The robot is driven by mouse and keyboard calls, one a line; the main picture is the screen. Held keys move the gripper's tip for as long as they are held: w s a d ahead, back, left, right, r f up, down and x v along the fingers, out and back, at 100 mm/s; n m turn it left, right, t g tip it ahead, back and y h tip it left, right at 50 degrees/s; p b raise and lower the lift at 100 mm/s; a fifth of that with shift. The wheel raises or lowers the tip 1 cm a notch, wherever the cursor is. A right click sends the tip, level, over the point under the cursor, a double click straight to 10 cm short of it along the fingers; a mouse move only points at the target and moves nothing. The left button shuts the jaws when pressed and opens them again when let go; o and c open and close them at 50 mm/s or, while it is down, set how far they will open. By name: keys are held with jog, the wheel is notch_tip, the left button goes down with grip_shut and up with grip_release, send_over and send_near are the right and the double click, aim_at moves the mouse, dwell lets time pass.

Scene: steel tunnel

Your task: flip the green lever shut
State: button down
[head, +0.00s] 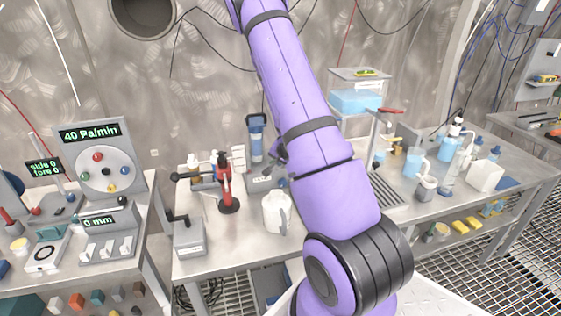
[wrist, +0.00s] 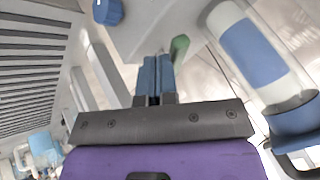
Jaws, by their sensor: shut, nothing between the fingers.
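The green lever (wrist: 180,48) shows in the wrist view as a short, narrow green bar next to a pale grey panel (wrist: 155,22). My gripper (wrist: 157,60) has its two blue fingers shut together with nothing between them. Their tips are just left of the lever and very close to it; I cannot tell whether they touch. The lever's far end and its pivot are not clear. In the head view my purple arm crosses the middle of the bench, and I cannot make out the lever or the gripper there.
In the wrist view, a clear cylinder with a blue band (wrist: 252,50) stands close on the right, and a blue knob (wrist: 108,10) is at the top. The head view shows a white jug (head: 276,212), red stand (head: 226,188) and blue filter (head: 256,135) on the bench.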

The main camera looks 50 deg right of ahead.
jog(key=shift+w+a+m, duration=0.15)
jog(key=shift+w+m, duration=0.05)
jog(key=shift+m, duration=0.1)
jog(key=w+m+h, duration=0.1)
jog(key=a+m+g+h, duration=0.1)
jog(key=m, duration=0.1)
jog(key=shift+w+m+g, duration=0.3)
jog(key=shift+w, duration=0.1)
jog(key=w+m+g, duration=0.1)
jog(key=m+h, duration=0.1)
jog(key=m, duration=0.1)
jog(key=shift+w+a+g, duration=0.2)
jog(key=shift+w+g, duration=0.2)
jog(key=shift+w+d, duration=0.1)
jog(key=shift+w, duration=0.2)
dwell(0.3)
